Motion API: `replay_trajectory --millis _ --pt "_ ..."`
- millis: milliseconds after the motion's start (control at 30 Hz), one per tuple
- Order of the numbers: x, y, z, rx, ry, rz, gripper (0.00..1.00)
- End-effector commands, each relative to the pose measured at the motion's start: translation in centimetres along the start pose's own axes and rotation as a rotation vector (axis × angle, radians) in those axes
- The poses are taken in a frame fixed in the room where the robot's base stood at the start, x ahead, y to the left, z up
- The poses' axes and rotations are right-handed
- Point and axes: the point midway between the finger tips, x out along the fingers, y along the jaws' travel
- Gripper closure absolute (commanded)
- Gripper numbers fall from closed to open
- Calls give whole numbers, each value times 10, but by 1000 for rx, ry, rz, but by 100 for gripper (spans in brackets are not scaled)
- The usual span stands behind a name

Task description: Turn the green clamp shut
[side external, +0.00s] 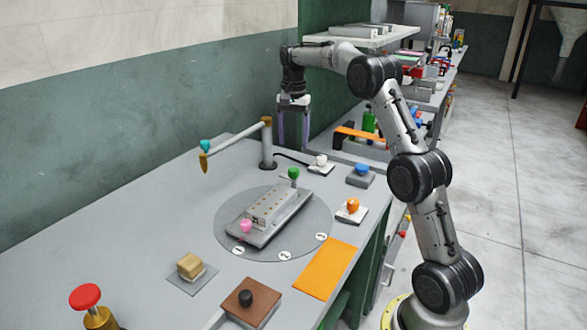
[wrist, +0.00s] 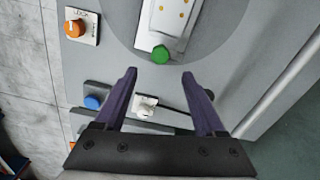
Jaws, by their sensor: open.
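The green clamp (side external: 294,173) is a round green knob on a short stem at the far end of the grey press block (side external: 268,207). In the wrist view the green clamp (wrist: 160,54) shows from above, beyond the fingertips and between their lines. My gripper (side external: 294,130) is open and empty, pointing down, above and behind the clamp in the side view. In the wrist view my gripper (wrist: 157,82) has its two purple fingers spread wide. It does not touch the clamp. Whether the clamp is turned shut cannot be told from these views.
The block sits on a round turntable (side external: 225,225) with a pink knob (side external: 246,226) at its near end. Nearby are an orange knob (side external: 353,205), a blue knob (side external: 362,168), a white knob (side external: 321,160) and a post with a horizontal arm (side external: 267,145).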

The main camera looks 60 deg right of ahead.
Motion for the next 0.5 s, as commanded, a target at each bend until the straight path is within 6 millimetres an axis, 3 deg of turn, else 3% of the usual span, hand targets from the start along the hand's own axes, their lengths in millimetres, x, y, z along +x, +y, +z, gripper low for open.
replay_trajectory --millis 300,500 --pt "63 0 1 -1 -2 3 28" --pt "90 0 1 -1 -1 1 28"
